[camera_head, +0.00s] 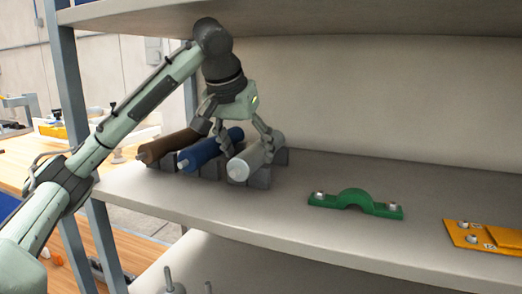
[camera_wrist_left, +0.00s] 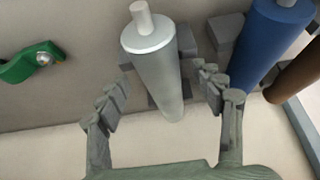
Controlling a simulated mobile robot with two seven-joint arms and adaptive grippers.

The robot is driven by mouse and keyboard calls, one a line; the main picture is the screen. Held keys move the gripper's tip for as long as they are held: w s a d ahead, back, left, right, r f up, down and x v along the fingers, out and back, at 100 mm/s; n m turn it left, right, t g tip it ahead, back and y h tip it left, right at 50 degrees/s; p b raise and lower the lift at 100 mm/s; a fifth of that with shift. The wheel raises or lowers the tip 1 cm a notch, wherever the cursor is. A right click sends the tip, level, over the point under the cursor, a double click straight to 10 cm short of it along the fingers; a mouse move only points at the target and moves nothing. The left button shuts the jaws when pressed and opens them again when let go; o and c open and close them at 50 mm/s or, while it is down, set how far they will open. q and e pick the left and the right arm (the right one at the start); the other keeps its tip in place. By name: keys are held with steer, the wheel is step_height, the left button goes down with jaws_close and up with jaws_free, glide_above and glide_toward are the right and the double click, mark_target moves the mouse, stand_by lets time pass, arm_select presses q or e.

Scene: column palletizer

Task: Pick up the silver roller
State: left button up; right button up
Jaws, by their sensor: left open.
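The silver roller (camera_head: 252,160) lies on grey support blocks on the shelf, at the right end of a row of three rollers. My left gripper (camera_head: 247,143) is over it, open, with its fingers pointing down. In the left wrist view the silver roller (camera_wrist_left: 158,75) runs between the two spread fingertips (camera_wrist_left: 163,80), with a gap visible toward the left finger. My right gripper is in neither view.
The blue roller (camera_head: 208,150) lies close left of the silver one, and the brown roller (camera_head: 172,145) further left. A green bracket (camera_head: 355,203) and an orange plate (camera_head: 485,237) lie to the right. An upper shelf (camera_head: 350,15) hangs above, and a grey post (camera_head: 72,85) stands at left.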

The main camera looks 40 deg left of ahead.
mark_target(259, 142)
arm_select(q)
steer(key=w, duration=0.3)
steer(key=w+a+p, duration=0.1)
steer(key=w, duration=0.2)
steer(key=shift+a+f, duration=0.1)
steer(key=shift+a, duration=0.1)
steer(key=shift+w+a+f, duration=0.1)
steer(key=shift+w+f, duration=0.1)
steer(key=shift+f, duration=0.25)
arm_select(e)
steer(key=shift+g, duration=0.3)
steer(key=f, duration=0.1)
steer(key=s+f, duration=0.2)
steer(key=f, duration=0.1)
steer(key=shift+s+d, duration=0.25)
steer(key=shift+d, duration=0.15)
arm_select(q)
jaws_close()
